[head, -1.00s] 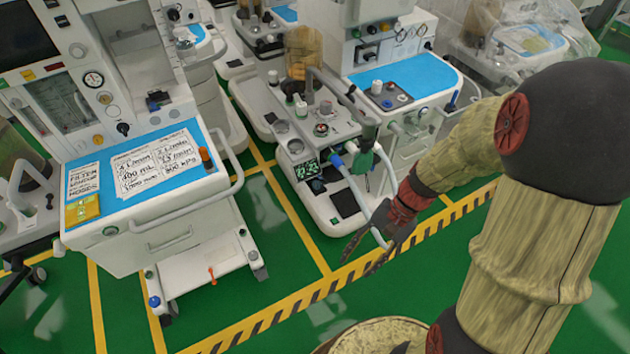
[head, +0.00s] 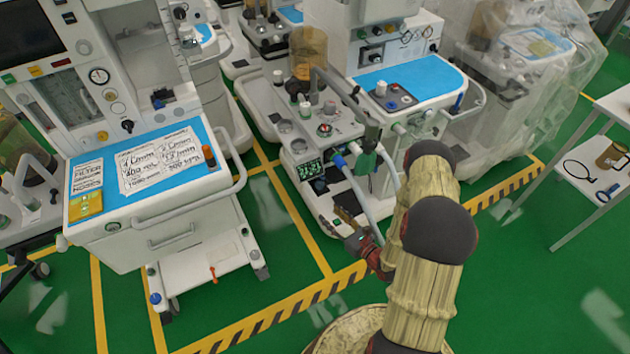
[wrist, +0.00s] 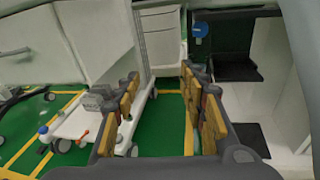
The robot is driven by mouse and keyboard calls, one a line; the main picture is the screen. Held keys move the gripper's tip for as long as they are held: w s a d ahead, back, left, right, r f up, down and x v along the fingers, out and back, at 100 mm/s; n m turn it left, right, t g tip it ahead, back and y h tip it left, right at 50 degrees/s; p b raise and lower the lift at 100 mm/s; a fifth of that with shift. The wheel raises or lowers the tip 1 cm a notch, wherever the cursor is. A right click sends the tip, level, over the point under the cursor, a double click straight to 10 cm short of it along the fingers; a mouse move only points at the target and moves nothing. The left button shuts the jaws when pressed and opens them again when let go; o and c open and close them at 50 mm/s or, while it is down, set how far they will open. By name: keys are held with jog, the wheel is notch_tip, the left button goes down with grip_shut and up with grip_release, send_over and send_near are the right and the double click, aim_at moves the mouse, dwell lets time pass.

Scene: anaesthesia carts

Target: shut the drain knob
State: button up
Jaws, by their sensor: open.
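No part is labelled as the drain knob, and I cannot tell for certain which one it is. A small blue knob (wrist: 200,31) is on the middle machine (head: 291,133), above black pads in the wrist view. Another blue knob (head: 155,299) and an orange-red lever (head: 213,274) sit on the left cart's low base; the lever also shows in the wrist view (wrist: 84,138). My gripper (wrist: 160,78) is open, with nothing between its fingers. In the head view it is low before the middle machine, partly hidden by my arm.
The left cart (head: 115,255) has a blue top with written cards. A pale hose (head: 362,197) hangs from the middle machine near my gripper. A white table (head: 603,190) stands at the right. Green floor with a striped yellow line (head: 300,302) is clear in front.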

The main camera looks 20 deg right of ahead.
aim_at(328, 180)
jog(key=w+d+r+m+t+h, duration=0.1)
jog(key=w+d+r+t+h, duration=0.15)
jog(key=d, duration=0.35)
jog(key=shift+g+h, duration=0.35)
jog(key=shift+g, duration=0.1)
jog(key=w+b, duration=0.1)
jog(key=w, duration=0.2)
jog(key=w+b, duration=0.1)
jog(key=w, duration=0.3)
jog(key=w+a+b, duration=0.1)
jog(key=w, duration=0.3)
jog(key=shift+w, duration=0.15)
jog(key=c, duration=0.3)
jog(key=c, duration=0.8)
